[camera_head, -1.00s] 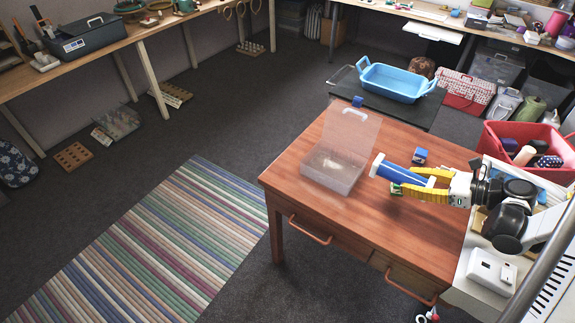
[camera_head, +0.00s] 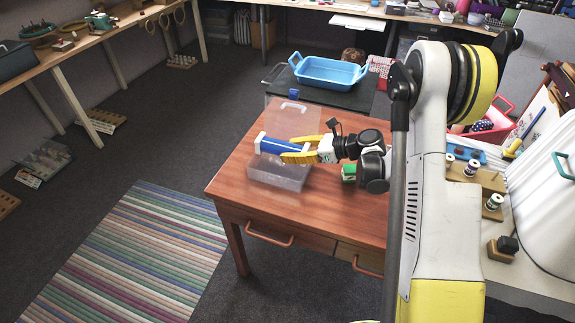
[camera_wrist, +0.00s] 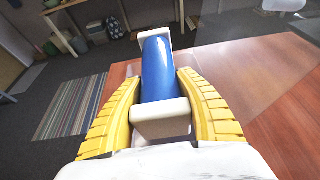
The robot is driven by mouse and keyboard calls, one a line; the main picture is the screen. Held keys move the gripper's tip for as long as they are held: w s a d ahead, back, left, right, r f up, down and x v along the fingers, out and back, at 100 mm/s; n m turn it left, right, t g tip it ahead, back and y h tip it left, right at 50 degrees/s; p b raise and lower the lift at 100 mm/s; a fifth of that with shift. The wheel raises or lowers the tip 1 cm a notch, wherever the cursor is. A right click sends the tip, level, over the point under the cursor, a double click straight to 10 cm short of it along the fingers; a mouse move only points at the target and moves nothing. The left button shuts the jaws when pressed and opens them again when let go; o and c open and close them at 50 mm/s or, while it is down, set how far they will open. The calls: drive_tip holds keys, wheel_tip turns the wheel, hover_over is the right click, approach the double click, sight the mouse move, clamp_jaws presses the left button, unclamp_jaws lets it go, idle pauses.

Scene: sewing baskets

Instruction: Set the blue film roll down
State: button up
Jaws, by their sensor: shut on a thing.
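The blue film roll (camera_head: 275,145) has white end caps and lies sideways in my gripper (camera_head: 289,151). My gripper's yellow fingers are shut on it from both sides; the wrist view shows the roll (camera_wrist: 159,65) between the fingers (camera_wrist: 160,85), pointing away from the wrist. In the head view the roll overlaps the clear plastic box (camera_head: 280,178), whose lid stands open behind. The roll appears above the box's opening, but its exact height is hard to tell. The box stands on the brown wooden table (camera_head: 240,180).
A green object (camera_head: 348,172) sits on the table right of the box, partly hidden by my arm. A blue tray (camera_head: 328,73) is on a dark surface behind. The table's front left is clear. A striped rug (camera_head: 130,250) lies on the floor.

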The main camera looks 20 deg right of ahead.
drive_tip(key=shift+w+a+f, duration=0.15)
drive_tip(key=shift+a+f, duration=0.05)
drive_tip(key=shift+a, duration=0.05)
drive_tip(key=shift+f, duration=0.3)
drive_tip(key=shift+f+b, duration=1.1)
drive_tip(key=shift+f, duration=0.55)
drive_tip(key=shift+f, duration=0.6)
drive_tip(key=o, duration=1.2)
drive_tip(key=shift+o, duration=0.2)
